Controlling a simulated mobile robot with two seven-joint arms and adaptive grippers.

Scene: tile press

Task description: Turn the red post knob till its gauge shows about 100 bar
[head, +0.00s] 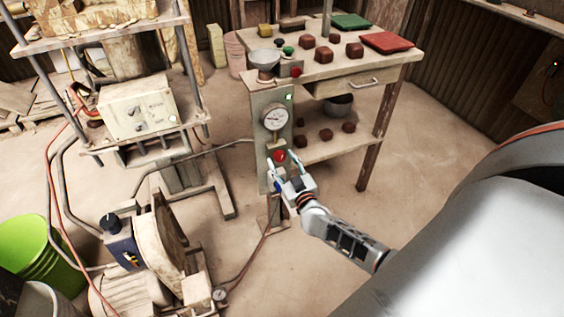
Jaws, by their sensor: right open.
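The red post knob (280,156) sits on the front of a grey-green post (257,118), below a round white gauge (274,118). The gauge's needle is too small to read. My right gripper (283,162) is open in front of the knob, its two fingers reaching up on either side of it. I cannot tell whether the fingers touch the knob. My left gripper does not show.
A wooden table (345,68) with a drawer stands behind the post, holding brown blocks and a red tray (387,42). A press with a control box (138,107) stands at the left. A green bucket (38,255) is at lower left. The floor at right is clear.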

